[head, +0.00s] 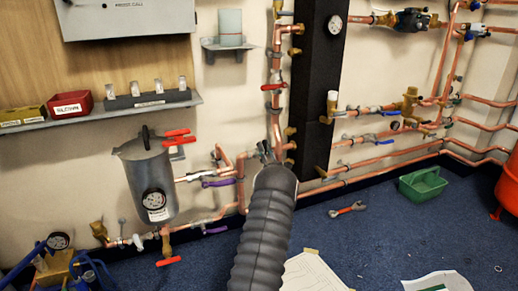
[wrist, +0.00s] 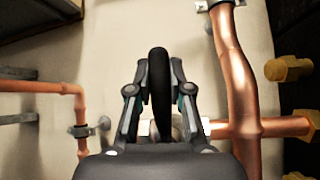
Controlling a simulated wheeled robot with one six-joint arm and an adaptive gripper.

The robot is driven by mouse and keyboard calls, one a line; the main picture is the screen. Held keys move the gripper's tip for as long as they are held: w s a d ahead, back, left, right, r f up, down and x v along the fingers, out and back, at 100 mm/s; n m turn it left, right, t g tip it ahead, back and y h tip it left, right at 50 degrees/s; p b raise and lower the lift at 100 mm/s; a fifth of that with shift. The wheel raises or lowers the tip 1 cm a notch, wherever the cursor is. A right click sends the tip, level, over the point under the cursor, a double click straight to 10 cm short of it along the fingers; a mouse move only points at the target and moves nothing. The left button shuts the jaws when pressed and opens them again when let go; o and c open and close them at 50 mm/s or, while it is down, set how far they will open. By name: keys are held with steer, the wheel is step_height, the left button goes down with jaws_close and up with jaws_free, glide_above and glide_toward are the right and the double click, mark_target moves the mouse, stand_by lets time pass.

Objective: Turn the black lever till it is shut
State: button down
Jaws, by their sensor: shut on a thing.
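In the wrist view the black lever (wrist: 159,65) stands upright in the picture, between the two fingers of my gripper (wrist: 159,100). The fingers are closed in on it from the left and right. Behind it is a pale valve body (wrist: 145,128) on a short horizontal copper branch (wrist: 285,126); the lever looks crosswise to this branch. My gripper partly hides the valve and the lever's lower end. In the head view my gripper (head: 266,152) is at the pipework right of the grey pot, and my dark ribbed arm hides the lever.
A thick upright copper pipe (wrist: 236,75) runs close right of the gripper, with brass fittings (wrist: 289,69) beyond. Another copper pipe (wrist: 45,87) bends down at left. In the head view a grey pot (head: 150,183) with red levers is left, and a dark column (head: 315,85) right.

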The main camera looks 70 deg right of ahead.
steer(key=shift+s+d+r, duration=0.1)
steer(key=shift+d+r, duration=0.1)
steer(key=c, duration=1.1)
jaws_free()
steer(key=shift+s, duration=0.15)
steer(key=shift+f, duration=0.1)
steer(key=shift+a+f, duration=0.1)
steer(key=shift+f, duration=0.05)
steer(key=shift+s+a+f, duration=0.1)
steer(key=shift+a+f, duration=0.05)
steer(key=shift+f, duration=0.1)
steer(key=v, duration=1.1)
steer(key=shift+s, duration=0.1)
